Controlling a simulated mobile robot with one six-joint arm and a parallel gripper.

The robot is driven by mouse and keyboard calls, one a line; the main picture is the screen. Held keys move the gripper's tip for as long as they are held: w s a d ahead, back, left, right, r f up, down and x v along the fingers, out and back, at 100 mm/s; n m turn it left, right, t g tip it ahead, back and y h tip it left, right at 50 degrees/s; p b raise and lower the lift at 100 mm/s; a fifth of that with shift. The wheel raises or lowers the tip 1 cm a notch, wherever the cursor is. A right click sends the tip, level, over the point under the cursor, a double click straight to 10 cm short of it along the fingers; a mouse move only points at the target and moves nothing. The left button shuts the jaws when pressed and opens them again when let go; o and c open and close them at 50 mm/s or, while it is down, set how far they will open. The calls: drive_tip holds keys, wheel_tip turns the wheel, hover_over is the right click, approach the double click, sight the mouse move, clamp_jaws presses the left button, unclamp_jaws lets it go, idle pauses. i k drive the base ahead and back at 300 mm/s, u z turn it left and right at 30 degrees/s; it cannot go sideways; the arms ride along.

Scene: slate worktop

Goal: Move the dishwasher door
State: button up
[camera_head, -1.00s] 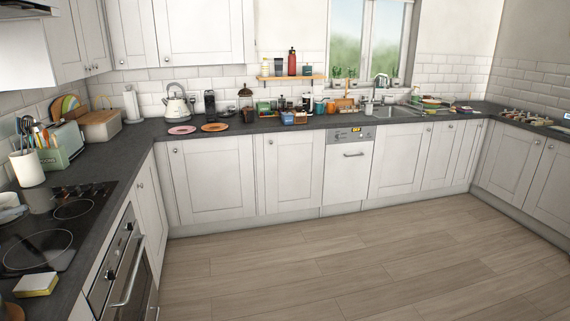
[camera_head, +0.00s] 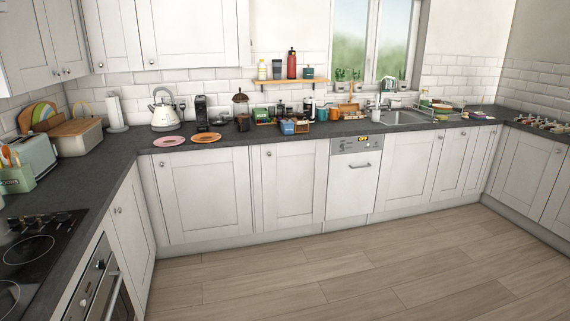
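The dishwasher door (camera_head: 352,188) is a white panel under the worktop, left of the sink. It has a grey control strip with a small lit display along its top and a horizontal bar handle (camera_head: 361,165) near its upper edge. It stands upright and flush with the cabinets beside it, so it is closed. My gripper and arm are not in view.
The slate worktop (camera_head: 225,134) runs along the back, crowded with small items, with the sink (camera_head: 403,118) at right. The oven (camera_head: 98,285) and hob (camera_head: 35,246) are at the near left. The wooden floor (camera_head: 320,275) before the dishwasher is clear.

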sight(354, 171)
drive_tip(key=u, duration=0.1)
drive_tip(key=i, duration=2.35)
drive_tip(key=u, duration=0.15)
drive_tip(key=i, duration=1.65)
drive_tip(key=u, duration=0.1)
